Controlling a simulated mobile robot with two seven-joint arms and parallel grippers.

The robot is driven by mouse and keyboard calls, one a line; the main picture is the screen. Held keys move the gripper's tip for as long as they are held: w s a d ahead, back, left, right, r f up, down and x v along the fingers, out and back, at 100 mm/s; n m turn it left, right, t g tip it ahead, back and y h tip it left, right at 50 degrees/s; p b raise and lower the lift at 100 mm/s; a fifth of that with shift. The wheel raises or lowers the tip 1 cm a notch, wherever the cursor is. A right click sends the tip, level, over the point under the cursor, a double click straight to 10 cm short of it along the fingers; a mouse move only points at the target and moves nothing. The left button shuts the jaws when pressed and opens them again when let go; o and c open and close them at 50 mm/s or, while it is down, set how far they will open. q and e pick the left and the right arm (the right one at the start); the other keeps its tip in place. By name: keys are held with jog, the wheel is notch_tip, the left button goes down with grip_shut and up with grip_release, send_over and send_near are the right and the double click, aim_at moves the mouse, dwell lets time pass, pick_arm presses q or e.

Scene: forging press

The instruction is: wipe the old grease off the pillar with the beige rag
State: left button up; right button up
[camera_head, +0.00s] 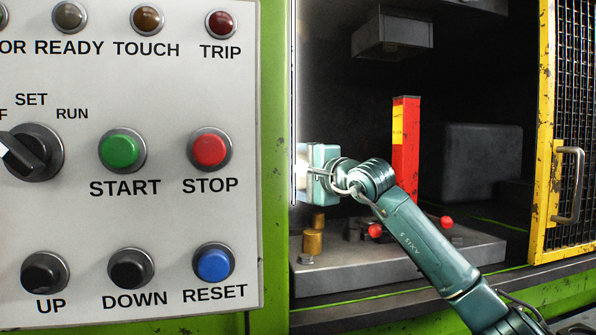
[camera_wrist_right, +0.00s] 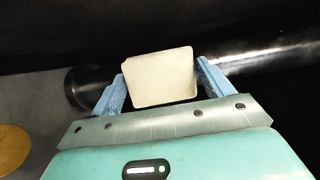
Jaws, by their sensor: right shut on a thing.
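The beige rag (camera_wrist_right: 160,80) shows as a pale folded block between the two blue fingers of my right gripper (camera_wrist_right: 160,68) in the right wrist view. The gripper is shut on it. A round metal pillar (camera_wrist_right: 265,58) runs across that view behind the rag, shiny at right and dark toward a collar at left. Whether the rag touches it cannot be told, and I cannot make out grease for sure. In the head view my right gripper (camera_head: 301,178) is at the press opening's left side, beside the control panel; the rag is not clear there. My left gripper is out of view.
The control panel (camera_head: 165,225) with buttons and a selector fills the left. A red-and-yellow block (camera_head: 405,150) stands upright behind my right arm, above the grey die plate (camera_head: 470,252). Brass posts (camera_head: 313,242) stand below the gripper. A yellow mesh guard (camera_head: 547,190) is at right.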

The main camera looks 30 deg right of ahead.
notch_tip(320, 180, up, 2)
jog(key=shift+d+r+p, duration=0.1)
jog(key=shift+r+p, duration=0.05)
jog(key=shift+p, duration=0.75)
notch_tip(320, 180, down, 3)
jog(key=shift+r+b, duration=0.2)
jog(key=shift+b, duration=0.85)
jog(key=shift+r, duration=0.1)
jog(key=shift+r+p, duration=1.1)
jog(key=shift+r, duration=0.2)
